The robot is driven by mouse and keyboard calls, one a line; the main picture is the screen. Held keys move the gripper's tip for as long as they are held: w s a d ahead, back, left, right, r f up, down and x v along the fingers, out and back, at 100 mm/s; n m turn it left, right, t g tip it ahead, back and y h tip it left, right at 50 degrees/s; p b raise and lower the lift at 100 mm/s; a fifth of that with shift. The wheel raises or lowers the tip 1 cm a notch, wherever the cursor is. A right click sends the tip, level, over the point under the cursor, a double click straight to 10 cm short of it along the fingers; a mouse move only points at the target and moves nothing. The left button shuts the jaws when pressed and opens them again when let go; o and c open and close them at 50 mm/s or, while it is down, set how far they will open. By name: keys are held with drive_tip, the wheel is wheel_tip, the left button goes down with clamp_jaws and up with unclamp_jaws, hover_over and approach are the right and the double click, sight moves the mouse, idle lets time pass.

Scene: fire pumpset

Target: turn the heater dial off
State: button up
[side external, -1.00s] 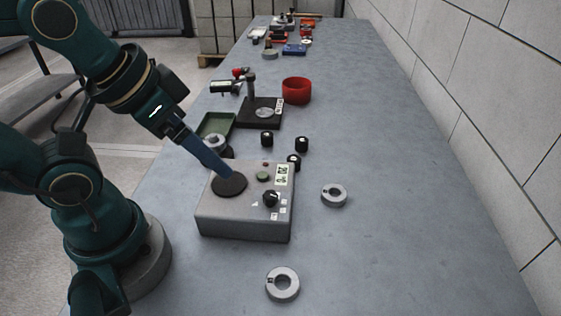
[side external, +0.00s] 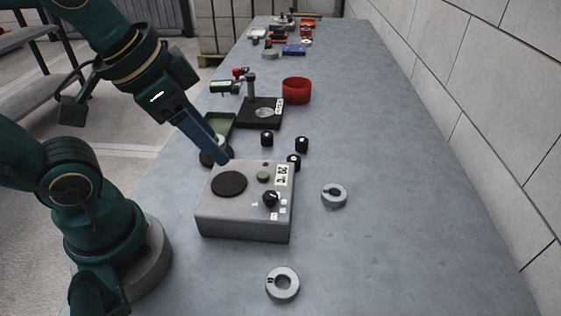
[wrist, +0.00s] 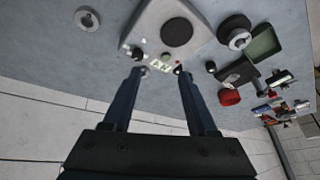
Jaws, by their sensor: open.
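The heater (side external: 240,222) is a grey box on the bench with a round black plate (side external: 229,183) on top. Its black dial (side external: 270,199) sits at the front right of the top face; white labels lie around it. A green button (side external: 263,177) and a small display (side external: 282,175) are behind the dial. In the wrist view the dial (wrist: 137,53) is near the left fingertip. My gripper (side external: 224,160) has blue fingers, with tips above the heater's back left edge. In the wrist view my gripper (wrist: 159,73) is open and empty, its fingers apart. I cannot read the dial's setting.
Several small black cylinders (side external: 267,138) stand behind the heater. Grey rings (side external: 334,195) lie to its right and front. A green tray (side external: 219,124), a black-based stand (side external: 260,112) and a red bowl (side external: 296,91) are farther back. The right bench side is clear.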

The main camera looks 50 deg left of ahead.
sight(270, 194)
drive_tip(key=w+d+f+m+g, duration=0.1)
drive_tip(key=w+m, duration=0.1)
drive_tip(key=w+d+f+m+g, duration=0.1)
drive_tip(key=w+d+m+g, duration=0.1)
drive_tip(key=w+d+f+m+g, duration=0.1)
drive_tip(key=w+f+m, duration=0.1)
drive_tip(key=shift+w+d+g, duration=0.3)
drive_tip(key=shift+w+g, duration=0.1)
drive_tip(key=shift+s+d+f, duration=0.15)
drive_tip(key=shift+f, duration=2.85)
clamp_jaws()
